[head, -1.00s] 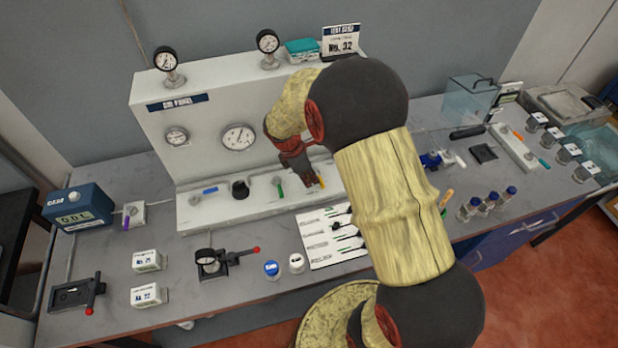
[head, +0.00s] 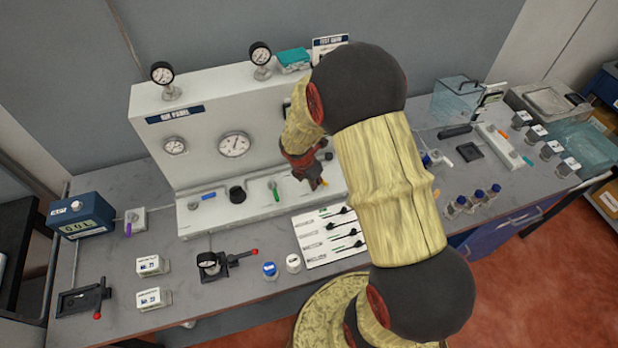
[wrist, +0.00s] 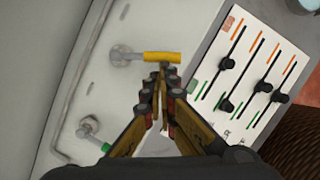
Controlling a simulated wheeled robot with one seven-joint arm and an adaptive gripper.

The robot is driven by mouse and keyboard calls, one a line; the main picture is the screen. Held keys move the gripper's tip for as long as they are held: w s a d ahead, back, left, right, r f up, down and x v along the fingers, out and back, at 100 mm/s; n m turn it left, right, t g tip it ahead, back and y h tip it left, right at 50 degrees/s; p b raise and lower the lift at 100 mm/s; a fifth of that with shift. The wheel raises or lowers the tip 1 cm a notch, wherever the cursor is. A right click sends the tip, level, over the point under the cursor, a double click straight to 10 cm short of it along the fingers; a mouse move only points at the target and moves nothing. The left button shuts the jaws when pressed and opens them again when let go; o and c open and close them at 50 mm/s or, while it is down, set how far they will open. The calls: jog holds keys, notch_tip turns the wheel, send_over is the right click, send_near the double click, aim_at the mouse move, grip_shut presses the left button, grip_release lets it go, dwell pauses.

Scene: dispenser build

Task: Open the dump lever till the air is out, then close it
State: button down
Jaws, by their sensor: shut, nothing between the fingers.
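The air panel (head: 150,98) stands at the back of the bench, with small levers on its ledge. A yellow-handled lever (wrist: 162,57) is close in front of my gripper in the wrist view; its handle points right from its pivot. In the head view my gripper (head: 319,186) mostly covers it. My gripper (wrist: 162,70) is shut and empty, its tips at the handle's lower edge; I cannot tell if they touch. A green-handled lever (head: 274,190) and a blue-handled lever (head: 207,196) are farther left. No dump label is readable. The large gauge (head: 234,145) is too small to read.
A black knob (head: 237,194) sits between the blue and green levers. A sliders board (head: 312,262) lies in front of the ledge. A clamp with a red-tipped handle (head: 228,262) and white and blue-lidded jars (head: 270,270) are nearby.

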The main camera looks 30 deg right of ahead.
jog(key=d+n+p, duration=0.2)
jog(key=p, duration=0.1)
jog(key=shift+s+r+n+t, duration=0.2)
jog(key=shift+s+n+t, duration=0.1)
jog(key=shift+n+t, duration=0.1)
jog(key=d+n+p, duration=0.2)
jog(key=n+p, duration=0.1)
jog(key=shift+w+n+t+y, duration=0.1)
jog(key=shift+n+t+y, duration=0.2)
jog(key=shift+t+y, duration=0.1)
jog(key=d+n+p, duration=0.1)
jog(key=w+d+n+p, duration=0.1)
jog(key=n+p, duration=0.1)
jog(key=shift+t+y, duration=0.3)
jog(key=shift+y, duration=0.1)
jog(key=shift+w+d+f+n+y+p, duration=0.1)
jog(key=shift+w+d+n+y+p, duration=0.15)
jog(key=shift+n+p, duration=0.35)
jog(key=shift+w+d+f+n+y+p, duration=0.15)
jog(key=shift+d+n+p, duration=0.2)
jog(key=shift+n, duration=0.35)
jog(key=shift+a, duration=0.15)
